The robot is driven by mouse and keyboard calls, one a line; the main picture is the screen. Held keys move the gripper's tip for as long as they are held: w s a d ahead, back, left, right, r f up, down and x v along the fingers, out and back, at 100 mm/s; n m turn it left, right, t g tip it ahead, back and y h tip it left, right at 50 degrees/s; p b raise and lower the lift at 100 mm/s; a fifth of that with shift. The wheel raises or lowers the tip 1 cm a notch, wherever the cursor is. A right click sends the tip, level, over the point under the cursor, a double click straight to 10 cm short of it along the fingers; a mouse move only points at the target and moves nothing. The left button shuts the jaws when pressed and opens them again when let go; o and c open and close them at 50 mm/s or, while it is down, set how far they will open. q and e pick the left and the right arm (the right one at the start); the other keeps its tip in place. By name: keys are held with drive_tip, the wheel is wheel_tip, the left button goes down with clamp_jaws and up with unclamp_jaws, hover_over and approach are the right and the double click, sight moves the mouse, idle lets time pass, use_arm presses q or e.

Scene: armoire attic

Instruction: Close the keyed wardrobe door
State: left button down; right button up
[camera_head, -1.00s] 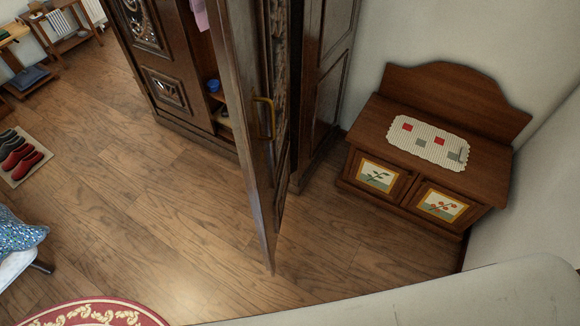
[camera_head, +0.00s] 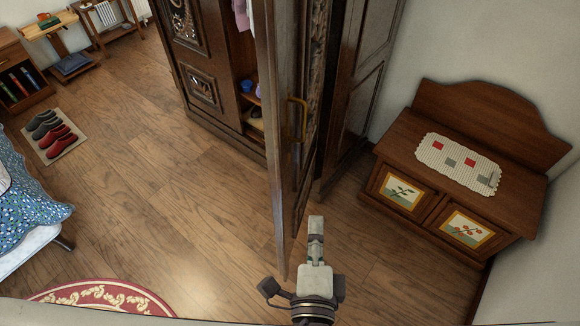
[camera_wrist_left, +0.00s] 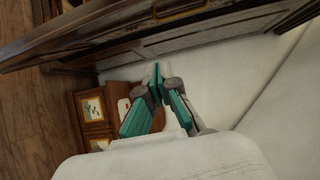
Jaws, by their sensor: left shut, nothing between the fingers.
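The dark carved wardrobe (camera_head: 207,75) stands at the top centre of the head view. Its open door (camera_head: 276,130) juts out toward me, seen nearly edge-on, with a brass handle (camera_head: 296,118) on it. The key is too small to make out. My left gripper (camera_head: 316,222) is shut and empty, just right of the door's near lower part in the head view; I cannot tell if they touch. In the left wrist view the gripper's fingertips (camera_wrist_left: 158,75) are together, below a dark wooden panel (camera_wrist_left: 105,28). My right gripper is not in view.
A low wooden cabinet (camera_head: 395,150) with painted doors stands right of the wardrobe by the wall. Shoes on a mat (camera_head: 66,148), a bed (camera_head: 28,205) and a red rug (camera_head: 100,296) lie to the left. The wooden floor (camera_head: 180,200) between is clear.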

use_arm(q)
drive_tip(key=w+a+r+p, duration=0.1)
drive_tip(key=w+a+p, duration=0.1)
drive_tip(key=w, duration=0.3)
drive_tip(key=w+a+r+p, duration=0.2)
drive_tip(key=w+a+p, duration=0.1)
drive_tip(key=w+p, duration=0.1)
drive_tip(key=shift+w+r+t+y+p, duration=0.3)
drive_tip(key=shift+w+t, duration=0.1)
drive_tip(key=shift+w, duration=0.45)
drive_tip(key=shift+f, duration=0.1)
drive_tip(key=shift+a, duration=0.15)
